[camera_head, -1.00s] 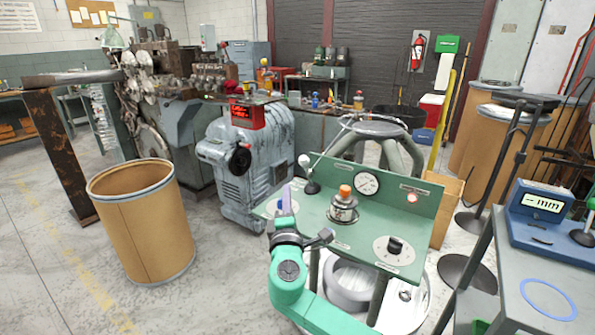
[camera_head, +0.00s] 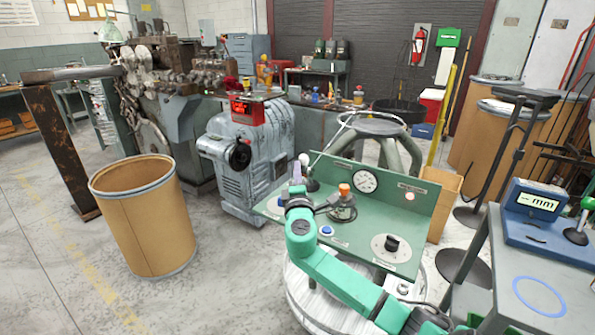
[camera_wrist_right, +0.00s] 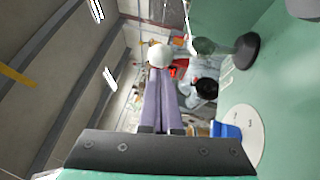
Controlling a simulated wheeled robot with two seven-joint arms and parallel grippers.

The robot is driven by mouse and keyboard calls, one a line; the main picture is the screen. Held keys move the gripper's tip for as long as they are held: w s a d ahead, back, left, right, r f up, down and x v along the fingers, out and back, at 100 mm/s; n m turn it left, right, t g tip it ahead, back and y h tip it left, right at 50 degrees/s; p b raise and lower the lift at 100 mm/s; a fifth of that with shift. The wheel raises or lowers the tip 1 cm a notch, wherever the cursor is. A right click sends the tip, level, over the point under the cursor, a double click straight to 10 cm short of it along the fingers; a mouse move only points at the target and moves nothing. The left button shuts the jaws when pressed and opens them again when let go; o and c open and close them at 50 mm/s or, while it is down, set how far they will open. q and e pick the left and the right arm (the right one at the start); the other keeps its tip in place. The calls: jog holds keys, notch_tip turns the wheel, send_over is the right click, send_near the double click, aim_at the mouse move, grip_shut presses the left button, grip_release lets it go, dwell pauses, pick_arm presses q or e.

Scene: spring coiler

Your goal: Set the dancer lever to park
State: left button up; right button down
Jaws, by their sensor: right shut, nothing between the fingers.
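The lever with a white ball knob (camera_head: 304,159) and a dark round base stands at the back left of the green panel. I take it as the dancer lever; its label is not readable. In the right wrist view its white knob (camera_wrist_right: 159,55) appears just beyond the fingertips, with its dark base (camera_wrist_right: 247,50) to the right. My right gripper (camera_head: 297,176) is shut and empty, close in front of the lever; its pale purple fingers (camera_wrist_right: 161,78) lie together. Whether they touch the knob cannot be told. My left gripper is not in view.
The green panel (camera_head: 345,251) also bears a gauge (camera_head: 364,180), an orange-topped device (camera_head: 344,191), a black knob on a white dial (camera_head: 391,244) and a blue button (camera_head: 326,230). A fibre drum (camera_head: 145,225) stands left. A grey table (camera_head: 505,300) is at the right.

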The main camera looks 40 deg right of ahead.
aim_at(306, 156)
jog(key=d+r+p, duration=0.1)
jog(key=p, duration=0.3)
jog(key=d+r+m+g+y+p, duration=0.1)
jog(key=r+p, duration=0.1)
jog(key=p, duration=0.1)
jog(key=w+d+r+m+g+y+p, duration=0.1)
jog(key=d+p, duration=0.1)
jog(key=p, duration=0.2)
jog(key=shift+w+r+p, duration=0.1)
jog(key=shift+r+p, duration=0.2)
jog(key=w+d+m+g+y+p, duration=0.2)
jog(key=d+p, duration=0.5)
jog(key=shift+d+f, duration=0.25)
jog(key=shift+d, duration=0.05)
jog(key=shift+w, duration=0.1)
jog(key=shift+r, duration=0.1)
